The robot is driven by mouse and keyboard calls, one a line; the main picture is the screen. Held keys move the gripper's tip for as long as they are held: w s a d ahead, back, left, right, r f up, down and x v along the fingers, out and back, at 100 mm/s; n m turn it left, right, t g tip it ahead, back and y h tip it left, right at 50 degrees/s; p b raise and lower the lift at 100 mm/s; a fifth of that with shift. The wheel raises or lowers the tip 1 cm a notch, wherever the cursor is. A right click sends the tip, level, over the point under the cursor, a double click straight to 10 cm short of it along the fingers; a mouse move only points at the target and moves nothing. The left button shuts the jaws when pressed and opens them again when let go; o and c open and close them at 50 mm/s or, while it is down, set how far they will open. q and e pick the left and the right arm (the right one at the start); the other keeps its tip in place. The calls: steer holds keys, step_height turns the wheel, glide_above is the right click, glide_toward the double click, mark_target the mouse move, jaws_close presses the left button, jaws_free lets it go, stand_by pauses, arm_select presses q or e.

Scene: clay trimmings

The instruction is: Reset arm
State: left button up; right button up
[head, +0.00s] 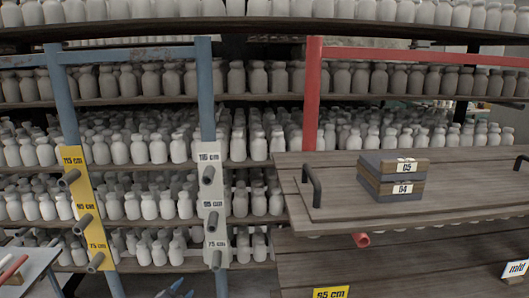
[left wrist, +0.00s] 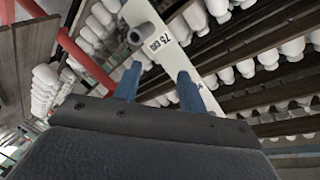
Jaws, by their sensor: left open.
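My left gripper (head: 175,290) shows at the bottom edge of the head view as blue fingertips, low and in front of the shelves. In the left wrist view my left gripper (left wrist: 160,85) has its two blue fingers apart with nothing held between them. Beyond the fingers is the white strip (left wrist: 165,45) marked 75 cm with a grey peg (left wrist: 138,36); the strip also shows in the head view (head: 215,200), above and right of the gripper. I cannot tell the gap between fingers and strip. My right gripper is in neither view.
Shelves of pale bottles (head: 130,150) fill the background. A yellow strip (head: 80,205) with pegs is on the left post. At right, a wooden board (head: 340,200) with a black handle (head: 312,185) bears stacked boxes (head: 392,178). A red rod end (head: 361,240) pokes out below.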

arm_select(q)
steer(key=s+a+f+n+g+y, duration=0.2)
steer(key=s+a+f+g+y, duration=0.3)
steer(key=s+f, duration=0.55)
steer(key=s+a+f+n+g, duration=0.2)
steer(key=s+a+f+n, duration=0.1)
steer(key=s+a+f, duration=0.65)
steer(key=s+a+f+n+g+y, duration=0.15)
steer(key=s+f, duration=0.25)
steer(key=s, duration=0.4)
steer(key=s+a+f+g, duration=0.2)
steer(key=s+f+g, duration=0.15)
steer(key=s, duration=0.55)
steer(key=s+a+f+n+g, duration=0.15)
steer(key=s+f, duration=0.25)
steer(key=s, duration=0.4)
steer(key=d+f+n+h, duration=0.1)
steer(key=d+f+h, duration=0.1)
steer(key=d, duration=1.3)
steer(key=s+d+f+n+g+h, duration=0.1)
steer(key=d+h, duration=0.1)
steer(key=d, duration=1.3)
steer(key=shift+s+d+f, duration=0.15)
steer(key=shift+d+f, duration=0.1)
steer(key=shift+f, duration=0.15)
